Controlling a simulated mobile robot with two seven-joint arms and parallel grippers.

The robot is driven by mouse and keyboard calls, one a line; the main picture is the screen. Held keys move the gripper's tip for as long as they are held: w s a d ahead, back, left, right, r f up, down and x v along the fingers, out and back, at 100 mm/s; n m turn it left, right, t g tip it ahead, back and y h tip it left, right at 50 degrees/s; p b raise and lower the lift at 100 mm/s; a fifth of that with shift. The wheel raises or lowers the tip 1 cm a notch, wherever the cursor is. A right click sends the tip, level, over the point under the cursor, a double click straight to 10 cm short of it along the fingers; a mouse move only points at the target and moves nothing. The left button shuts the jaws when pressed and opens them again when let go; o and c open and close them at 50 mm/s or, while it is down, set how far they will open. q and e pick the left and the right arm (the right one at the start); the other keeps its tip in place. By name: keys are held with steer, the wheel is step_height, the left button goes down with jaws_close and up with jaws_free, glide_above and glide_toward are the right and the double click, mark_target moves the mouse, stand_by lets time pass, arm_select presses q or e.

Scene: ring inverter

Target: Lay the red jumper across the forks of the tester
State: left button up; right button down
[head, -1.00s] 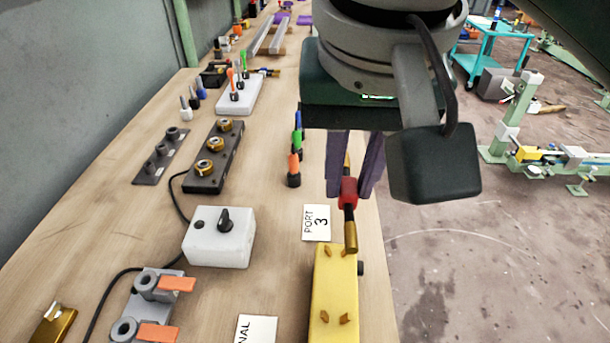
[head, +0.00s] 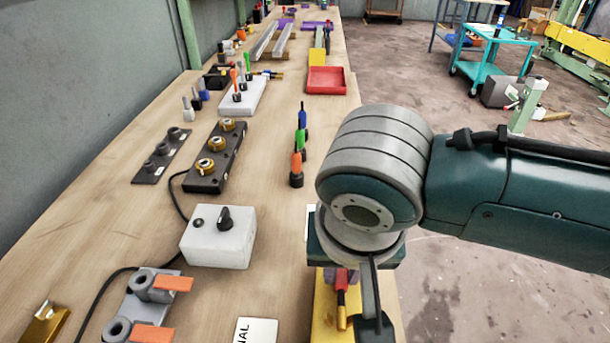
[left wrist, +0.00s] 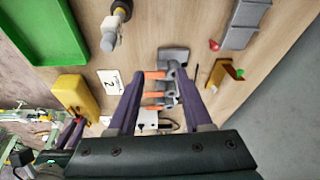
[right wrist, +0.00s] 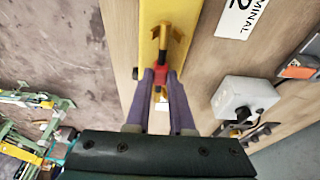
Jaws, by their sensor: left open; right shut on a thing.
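The red jumper (head: 341,287), with a red middle and brass ends, is between the purple fingers of my right gripper (head: 341,274), over the yellow tester (head: 322,318). My right gripper (right wrist: 160,74) is shut on the jumper's red middle (right wrist: 160,66) in the right wrist view. The jumper's far end lines up with a brass fork (right wrist: 177,36) on the tester (right wrist: 152,12); I cannot tell whether it touches. The other fork is hidden. My left gripper (left wrist: 158,72) is open and empty, above grey clamps with orange levers; the tester (left wrist: 74,96) shows left of it.
A white switch box (head: 218,238) and the grey clamps (head: 150,300) stand left of the tester. Coloured plugs (head: 297,165) stand behind it, and a red tray (head: 327,80) lies farther back. The bench edge is close on the tester's right.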

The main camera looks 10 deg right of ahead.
mark_target(341, 305)
steer(key=shift+f, duration=0.1)
steer(key=shift+f, duration=0.15)
steer(key=c, duration=0.8)
jaws_free()
steer(key=shift+r, duration=0.55)
steer(key=d+p+v, duration=0.1)
steer(key=p+v, duration=0.2)
steer(key=v, duration=0.8)
steer(key=s+a+f+n+y, duration=0.1)
steer(key=s+a+n+y, duration=0.15)
steer(key=s, duration=0.45)
steer(key=s+d+n, duration=0.1)
steer(key=s+d, duration=0.1)
steer(key=d, duration=0.1)
steer(key=s+d+h, duration=0.1)
steer(key=s+d, duration=0.1)
steer(key=d, duration=0.2)
steer(key=s+d+f+n, duration=0.1)
steer(key=s+d, duration=0.1)
steer(key=d, duration=0.1)
steer(key=shift+s+d+f+n+t+h, duration=0.1)
steer(key=shift+s+d+n+t+h, duration=0.15)
steer(key=shift+n+t, duration=0.1)
